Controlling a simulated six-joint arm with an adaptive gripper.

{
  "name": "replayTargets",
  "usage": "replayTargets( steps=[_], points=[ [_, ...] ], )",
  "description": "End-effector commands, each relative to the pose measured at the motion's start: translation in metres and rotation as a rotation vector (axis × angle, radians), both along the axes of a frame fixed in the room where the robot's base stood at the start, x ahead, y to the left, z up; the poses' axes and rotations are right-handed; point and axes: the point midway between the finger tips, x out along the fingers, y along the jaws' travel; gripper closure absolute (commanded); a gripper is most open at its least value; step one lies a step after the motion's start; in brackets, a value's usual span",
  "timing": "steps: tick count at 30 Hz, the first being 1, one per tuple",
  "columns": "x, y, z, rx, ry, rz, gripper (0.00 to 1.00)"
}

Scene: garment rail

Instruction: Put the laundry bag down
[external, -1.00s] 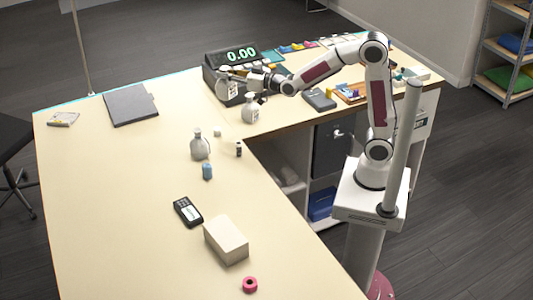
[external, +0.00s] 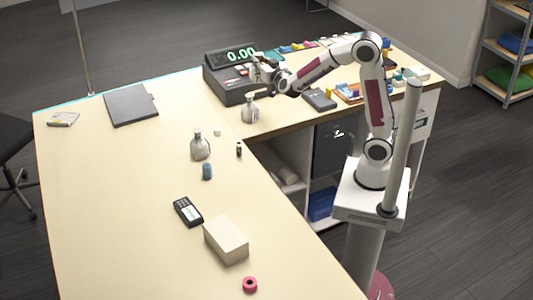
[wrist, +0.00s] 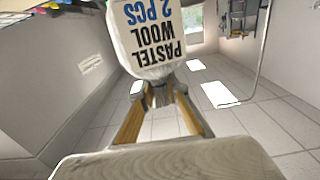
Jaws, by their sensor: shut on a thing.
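My gripper (wrist: 160,92) is shut on the neck of a pale laundry bag (wrist: 150,38). The bag's label reads "PASTEL WOOL 2 PCS" and appears upside down in the wrist view; its upper part is cut off by the frame. In the external view my gripper (external: 264,76) is over the counter, in front of the till. The held bag is small and hard to tell from the gripper there. A grey tied bag (external: 250,109) stands on the counter just below the gripper, and another grey bag (external: 200,146) stands farther toward the near side.
The till (external: 226,88) with a green display stands behind the gripper. A dark folder (external: 130,104), a blue roll (external: 207,171), a handheld device (external: 188,211), a white box (external: 226,240) and pink tape (external: 250,284) lie on the counter (external: 110,210). Its left part is mostly clear.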

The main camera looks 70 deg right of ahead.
Motion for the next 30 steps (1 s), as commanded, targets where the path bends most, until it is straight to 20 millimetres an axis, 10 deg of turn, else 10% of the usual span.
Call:
replayTargets(
  steps=[17,30],
  points=[
    [-0.117,-0.097,-0.056,-0.002,0.004,-0.538,1.0],
    [-0.114,-0.095,-0.1,-0.001,0.0,-0.526,1.0]
  ],
)
